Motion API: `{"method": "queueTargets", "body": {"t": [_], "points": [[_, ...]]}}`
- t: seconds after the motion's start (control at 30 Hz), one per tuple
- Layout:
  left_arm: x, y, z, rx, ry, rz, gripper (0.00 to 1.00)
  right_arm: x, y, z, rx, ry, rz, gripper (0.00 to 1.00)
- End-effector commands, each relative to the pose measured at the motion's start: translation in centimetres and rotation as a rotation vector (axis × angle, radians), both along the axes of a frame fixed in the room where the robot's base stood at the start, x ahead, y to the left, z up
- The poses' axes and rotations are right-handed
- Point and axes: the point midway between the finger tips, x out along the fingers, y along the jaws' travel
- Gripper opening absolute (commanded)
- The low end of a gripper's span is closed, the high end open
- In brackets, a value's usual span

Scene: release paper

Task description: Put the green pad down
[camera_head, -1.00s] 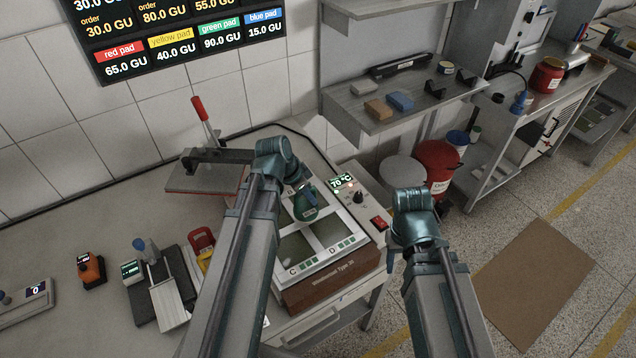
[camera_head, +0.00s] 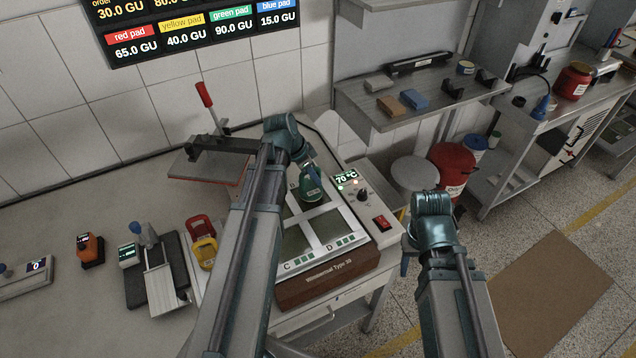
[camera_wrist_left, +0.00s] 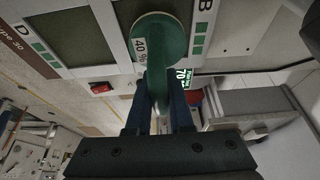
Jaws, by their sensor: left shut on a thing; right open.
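The green pad (camera_head: 312,187) is over the far part of the heated machine (camera_head: 338,268), near the plate marked B. It also shows in the left wrist view (camera_wrist_left: 160,38), with a 40 % label on it. My left gripper (camera_wrist_left: 158,92) is shut on its handle. I cannot tell whether the pad touches the plate. In the head view my left gripper (camera_head: 304,160) is partly hidden by its wrist. My right gripper (camera_head: 404,264) is open and empty, to the right of the machine; its fingers are mostly hidden.
A red pad (camera_head: 200,227) and a yellow pad (camera_head: 204,252) stand left of the machine, partly behind my left arm. A lever press (camera_head: 212,165) stands behind. The C and D plates are clear. The display (camera_head: 346,178) reads 70 °C.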

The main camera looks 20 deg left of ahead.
Motion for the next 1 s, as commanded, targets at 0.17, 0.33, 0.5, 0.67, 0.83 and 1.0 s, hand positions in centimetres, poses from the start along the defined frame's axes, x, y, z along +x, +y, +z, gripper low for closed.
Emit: {"method": "queueTargets", "body": {"t": [0.17, 0.33, 0.5, 0.67, 0.83, 1.0], "points": [[-0.33, 0.95, -1.66, -0.001, -0.001, 0.0, 0.0, 0.0, -0.01, -1.67, 0.0, 0.0, -0.001, 0.5], [-0.33, 0.94, -1.42, -0.001, 0.0, -0.001, 0.0, 0.01, 0.0, -1.43, 0.0, 0.0, -0.001, 0.5], [-0.32, 0.93, -1.73, -0.001, 0.0, -0.001, 0.0, 0.0, -0.01, -1.74, 0.0, 0.0, -0.001, 0.5], [-0.33, 0.94, -1.74, 0.0, 0.0, -0.001, 0.4, 0.0, -0.01, -1.74, 0.0, 0.0, -0.001, 0.5], [-0.33, 0.93, -1.73, 0.0, 0.0, -0.001, 0.5, 0.0, -0.01, -1.74, 0.0, 0.0, -0.001, 0.5], [-0.33, 0.92, -1.71, 0.0, 0.0, -0.001, 0.5, 0.0, 0.0, -1.71, 0.0, 0.0, -0.001, 0.5]]}}
